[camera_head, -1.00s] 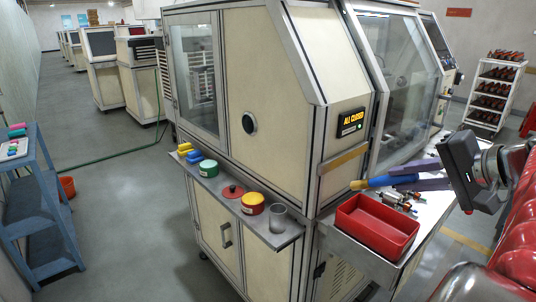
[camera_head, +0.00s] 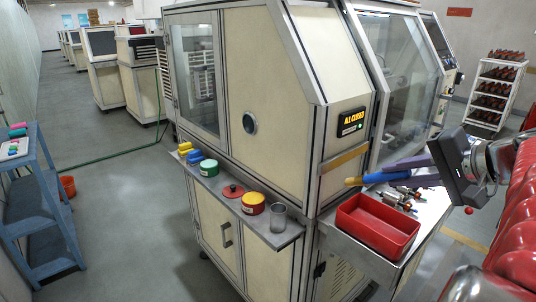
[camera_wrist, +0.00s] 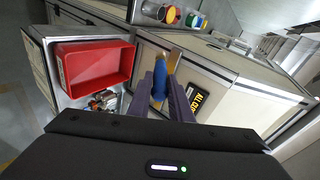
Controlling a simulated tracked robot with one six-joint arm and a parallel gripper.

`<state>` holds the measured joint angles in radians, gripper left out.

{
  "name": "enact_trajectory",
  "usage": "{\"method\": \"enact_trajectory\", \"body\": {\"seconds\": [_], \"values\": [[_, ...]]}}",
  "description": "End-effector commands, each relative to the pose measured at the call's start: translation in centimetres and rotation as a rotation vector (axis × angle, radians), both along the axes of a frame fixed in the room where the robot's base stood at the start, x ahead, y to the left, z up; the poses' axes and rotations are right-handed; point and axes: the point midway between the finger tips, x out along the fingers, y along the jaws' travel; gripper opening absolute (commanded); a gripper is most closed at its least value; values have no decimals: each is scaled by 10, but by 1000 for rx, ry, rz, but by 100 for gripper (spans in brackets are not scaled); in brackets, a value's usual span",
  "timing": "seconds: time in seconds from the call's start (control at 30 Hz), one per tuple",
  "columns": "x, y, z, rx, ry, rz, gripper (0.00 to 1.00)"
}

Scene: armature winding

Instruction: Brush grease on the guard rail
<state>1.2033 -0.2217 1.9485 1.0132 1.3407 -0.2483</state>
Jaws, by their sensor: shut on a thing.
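My gripper (camera_head: 390,173), with purple fingers, is shut on a brush (camera_head: 372,178) with a blue handle and a tan tip. The brush is nearly level in the head view, its tip pointing left, near the machine's corner. In the wrist view the brush (camera_wrist: 160,78) stands between the fingers, its tip pointing away. A tan bar (camera_head: 343,159), which looks like the guard rail, runs along the machine below the lit "ALL CLOSED" sign (camera_head: 351,122). Whether the tip touches it cannot be told. An open yellow-and-red pot (camera_head: 253,204) stands on the side shelf beside a red lid (camera_head: 233,191).
A red tray (camera_head: 377,224) sits on the front ledge below the brush, with small metal armatures (camera_head: 398,201) behind it. The shelf also holds a clear cup (camera_head: 279,218), a green tin (camera_head: 209,168) and blue and yellow items. A blue rack (camera_head: 40,205) stands far left.

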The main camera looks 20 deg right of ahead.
Motion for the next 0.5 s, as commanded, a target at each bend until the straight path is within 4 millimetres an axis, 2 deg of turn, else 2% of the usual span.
{"method": "enact_trajectory", "body": {"seconds": [0.5], "values": [[42,16,0,0,0,2,0]]}}
